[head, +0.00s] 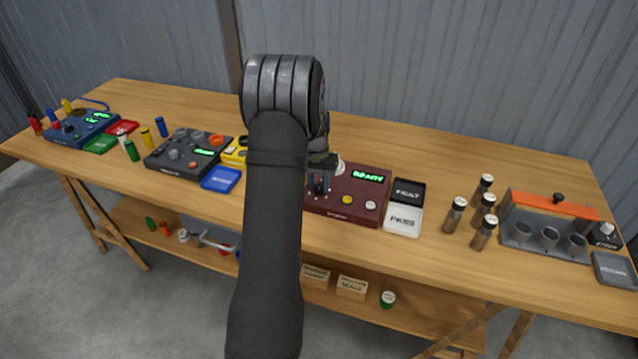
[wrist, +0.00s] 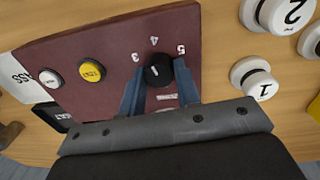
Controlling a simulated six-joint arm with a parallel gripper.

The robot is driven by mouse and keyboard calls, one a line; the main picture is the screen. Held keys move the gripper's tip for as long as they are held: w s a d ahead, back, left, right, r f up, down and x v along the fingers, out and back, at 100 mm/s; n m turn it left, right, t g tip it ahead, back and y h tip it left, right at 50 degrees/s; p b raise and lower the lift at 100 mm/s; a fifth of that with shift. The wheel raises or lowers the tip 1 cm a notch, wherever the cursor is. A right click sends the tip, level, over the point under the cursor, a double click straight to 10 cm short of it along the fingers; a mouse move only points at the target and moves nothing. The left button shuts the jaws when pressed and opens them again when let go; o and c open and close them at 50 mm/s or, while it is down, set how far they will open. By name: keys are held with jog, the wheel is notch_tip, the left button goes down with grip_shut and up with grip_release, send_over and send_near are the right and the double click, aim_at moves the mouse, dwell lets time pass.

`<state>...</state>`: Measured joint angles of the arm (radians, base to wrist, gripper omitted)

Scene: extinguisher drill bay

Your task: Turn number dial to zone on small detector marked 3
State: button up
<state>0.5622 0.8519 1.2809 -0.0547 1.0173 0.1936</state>
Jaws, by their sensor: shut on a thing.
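The maroon test panel (head: 355,207) stands in the middle of the bench, partly behind my arm. Its black number dial (wrist: 158,70) shows in the wrist view, with the printed numbers 3, 4 and 5 around its far side. My gripper (wrist: 160,88) is shut on the dial, with one blue finger on each side. I cannot tell which number its pale mark points at. White detectors marked 1 (wrist: 258,84) and 2 (wrist: 282,14) stand beside the panel. A third white piece (wrist: 312,40) is cut by the picture edge, its number unreadable.
The panel has a yellow button (wrist: 92,70), a white button (wrist: 50,77) and a lit green display (head: 370,176). A black FAULT tray (head: 408,186) and a white PASS tray (head: 402,228) lie to its right. Several dark-bodied cylinders (head: 455,215) stand beyond them.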

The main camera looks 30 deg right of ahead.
jog(key=n, duration=0.4)
jog(key=shift+n, duration=0.3)
jog(key=n, duration=0.4)
jog(key=shift+n, duration=0.3)
jog(key=o, duration=1)
jog(key=r, duration=1.1)
jog(key=a+r, duration=0.1)
jog(key=r, duration=0.5)
jog(key=shift+r, duration=0.25)
